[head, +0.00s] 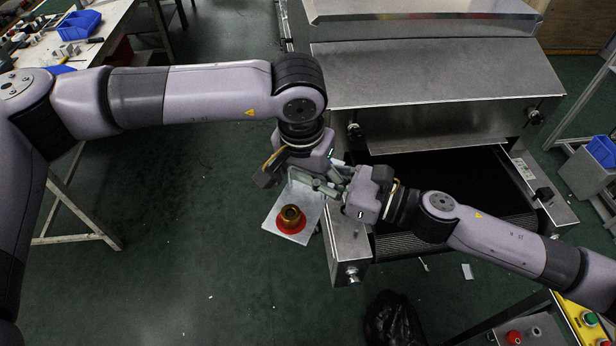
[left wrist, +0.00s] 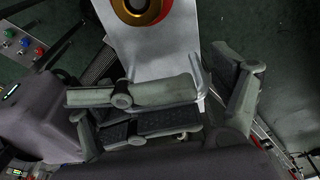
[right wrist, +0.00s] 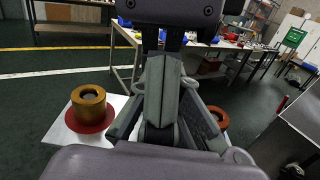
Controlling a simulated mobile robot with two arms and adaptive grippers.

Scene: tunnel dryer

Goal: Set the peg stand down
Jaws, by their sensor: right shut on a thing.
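The peg stand is a pale metal plate (head: 308,222) with a brass cylinder (head: 290,216) on a red disc. The plate also shows in the left wrist view (left wrist: 152,45). The right wrist view shows the brass piece (right wrist: 89,106) at left and part of an orange-red piece (right wrist: 221,118) behind the fingers at right. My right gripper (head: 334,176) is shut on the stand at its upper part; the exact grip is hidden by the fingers. My left gripper (head: 292,170) is right beside it, its fingers apart around the right gripper's fingers.
The steel tunnel dryer (head: 430,75) with its dark belt (head: 445,175) is at the right, its front corner close to the stand. A cluttered workbench (head: 95,25) stands at upper left. Green floor is free at lower left. A black bag (head: 393,318) lies at the bottom.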

